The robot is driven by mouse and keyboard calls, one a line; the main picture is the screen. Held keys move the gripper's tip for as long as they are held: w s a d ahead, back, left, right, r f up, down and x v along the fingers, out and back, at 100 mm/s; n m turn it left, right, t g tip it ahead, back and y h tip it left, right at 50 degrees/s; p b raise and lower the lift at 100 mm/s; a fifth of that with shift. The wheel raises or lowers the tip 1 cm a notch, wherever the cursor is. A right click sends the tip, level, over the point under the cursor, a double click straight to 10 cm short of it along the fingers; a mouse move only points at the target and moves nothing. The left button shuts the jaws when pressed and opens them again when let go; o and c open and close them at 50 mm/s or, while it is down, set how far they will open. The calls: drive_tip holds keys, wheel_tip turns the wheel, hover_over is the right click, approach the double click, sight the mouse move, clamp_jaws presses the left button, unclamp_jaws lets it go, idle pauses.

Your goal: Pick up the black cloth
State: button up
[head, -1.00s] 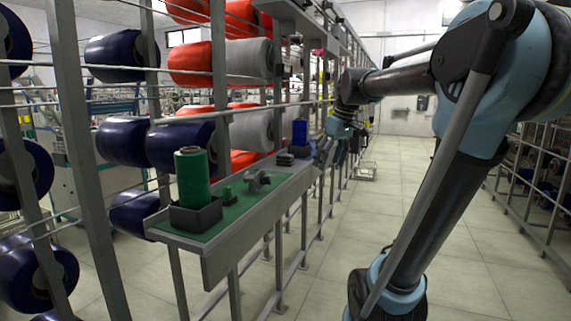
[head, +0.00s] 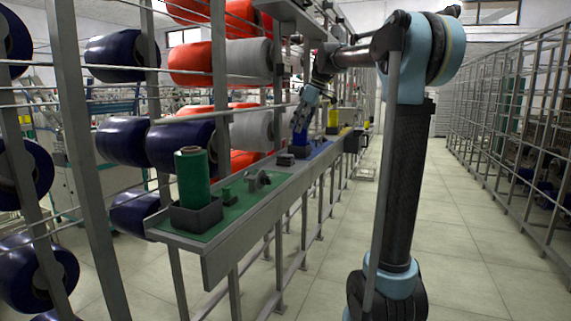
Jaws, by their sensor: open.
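I cannot clearly make out a black cloth. A small dark item (head: 286,159) lies on the shelf between its green and blue parts; I cannot tell whether it is cloth or a block. Another dark item (head: 352,141) shows at the shelf's right edge farther back, also too small to tell. My gripper (head: 301,122) is open, pointing down over the blue part of the shelf, beside or just above a blue spool (head: 300,137). The fingertips are small and partly merge with the spool.
The narrow shelf (head: 225,238) holds a green spool (head: 193,178) in a dark holder (head: 196,217) and a grey fitting (head: 258,181). A yellow spool (head: 333,119) stands farther back. Rack posts and large bobbins (head: 181,146) crowd the left. The tiled aisle (head: 455,235) is clear.

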approach(289, 155)
drive_tip(key=x, duration=0.5)
drive_tip(key=shift+s+a, duration=0.2)
drive_tip(key=shift+a, duration=0.1)
drive_tip(key=shift+d+x, duration=0.15)
drive_tip(key=shift+x, duration=1.2)
drive_tip(key=shift+d+x, duration=0.1)
drive_tip(key=shift+x, duration=1.25)
drive_tip(key=shift+w, duration=0.1)
drive_tip(key=c, duration=1.2)
wheel_tip(289, 155, up, 10)
